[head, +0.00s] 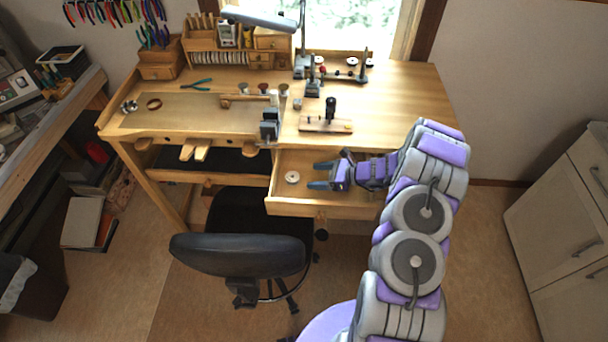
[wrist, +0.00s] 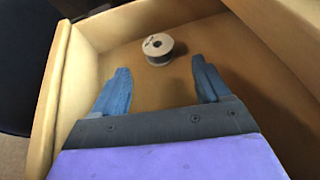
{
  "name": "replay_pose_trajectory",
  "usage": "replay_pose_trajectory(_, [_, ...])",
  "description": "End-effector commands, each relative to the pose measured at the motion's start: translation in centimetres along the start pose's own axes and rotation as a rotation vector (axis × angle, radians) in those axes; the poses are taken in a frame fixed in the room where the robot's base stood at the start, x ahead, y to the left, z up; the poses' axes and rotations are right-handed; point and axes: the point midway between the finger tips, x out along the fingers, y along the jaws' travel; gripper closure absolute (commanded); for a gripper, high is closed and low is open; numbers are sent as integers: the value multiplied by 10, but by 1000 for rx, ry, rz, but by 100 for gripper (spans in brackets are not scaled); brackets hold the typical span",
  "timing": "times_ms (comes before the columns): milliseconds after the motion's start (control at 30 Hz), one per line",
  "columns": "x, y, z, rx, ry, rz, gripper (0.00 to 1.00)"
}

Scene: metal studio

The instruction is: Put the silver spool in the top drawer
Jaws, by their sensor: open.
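The silver spool (head: 292,177) lies on the floor of the open top drawer (head: 283,206), towards its left side. In the wrist view the spool (wrist: 158,47) is ahead of the fingertips, between their lines and apart from both. My gripper (head: 318,175) is open and empty, over the drawer and to the right of the spool. In the wrist view its two blue fingers (wrist: 162,80) are spread wide. The drawer's wooden wall (wrist: 58,95) shows at left in that view.
The wooden workbench (head: 400,90) stands above the drawer, with a small tool block (head: 325,125) near its edge. A black chair (head: 240,245) stands in front of the bench, left of the drawer. A white cabinet (head: 560,215) is at right.

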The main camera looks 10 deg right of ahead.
Motion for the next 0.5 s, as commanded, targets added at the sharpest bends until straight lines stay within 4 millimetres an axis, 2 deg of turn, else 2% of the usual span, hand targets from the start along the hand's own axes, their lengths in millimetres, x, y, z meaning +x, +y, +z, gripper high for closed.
replay_pose_trajectory(33, [-10,-1,2,0,0,-4,24])
replay_pose_trajectory(133, [-24,1,3,-1,3,-3,24])
replay_pose_trajectory(367, [-43,1,4,-7,2,3,24])
replay_pose_trajectory(433, [-44,4,12,-28,2,20,24])
replay_pose_trajectory(500, [-42,12,28,-69,6,54,24])
